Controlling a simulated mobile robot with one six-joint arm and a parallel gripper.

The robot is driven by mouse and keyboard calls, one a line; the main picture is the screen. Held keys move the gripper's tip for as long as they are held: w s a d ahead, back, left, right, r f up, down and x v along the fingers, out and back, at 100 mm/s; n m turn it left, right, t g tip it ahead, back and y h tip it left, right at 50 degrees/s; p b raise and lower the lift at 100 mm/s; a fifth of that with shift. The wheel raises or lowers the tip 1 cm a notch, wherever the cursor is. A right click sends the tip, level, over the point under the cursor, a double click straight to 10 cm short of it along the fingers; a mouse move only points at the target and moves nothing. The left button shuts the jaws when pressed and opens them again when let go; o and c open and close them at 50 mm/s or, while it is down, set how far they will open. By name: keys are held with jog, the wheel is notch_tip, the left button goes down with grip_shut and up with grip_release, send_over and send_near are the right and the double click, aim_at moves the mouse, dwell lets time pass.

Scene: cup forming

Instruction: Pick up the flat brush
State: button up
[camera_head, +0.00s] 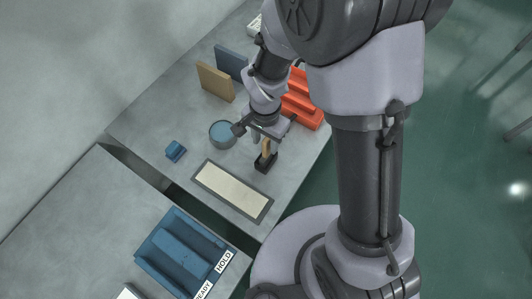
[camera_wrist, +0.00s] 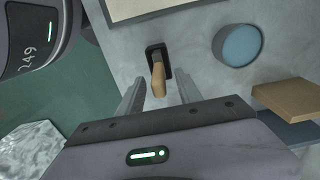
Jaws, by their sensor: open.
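The flat brush (camera_wrist: 158,77) has a tan wooden handle and stands upright in a small black holder (camera_wrist: 153,50) in the wrist view. The brush (camera_head: 265,147) and its holder (camera_head: 263,165) also show in the head view, at the right edge of the table beside a framed cream panel. My gripper (camera_wrist: 160,88) is open and empty. Its two fingers point toward the brush, with the handle's end between or just beyond them; the exact depth is hard to tell. In the head view my gripper (camera_head: 263,137) is right above the brush and partly hides it.
A round blue dish (camera_head: 222,133) stands left of the brush. The cream panel (camera_head: 231,190) lies in front. A small blue block (camera_head: 175,151), tan and dark boards (camera_head: 215,82) and an orange stepped rack (camera_head: 302,105) are around. A blue tray (camera_head: 186,250) sits on the nearer table.

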aim_at(267, 157)
notch_tip(267, 157, down, 6)
jog(key=shift+d+r+b, duration=0.1)
jog(key=shift+r+b, duration=0.05)
jog(key=shift+b, duration=0.95)
jog(key=shift+r, duration=0.1)
jog(key=shift+c, duration=0.4)
grip_shut()
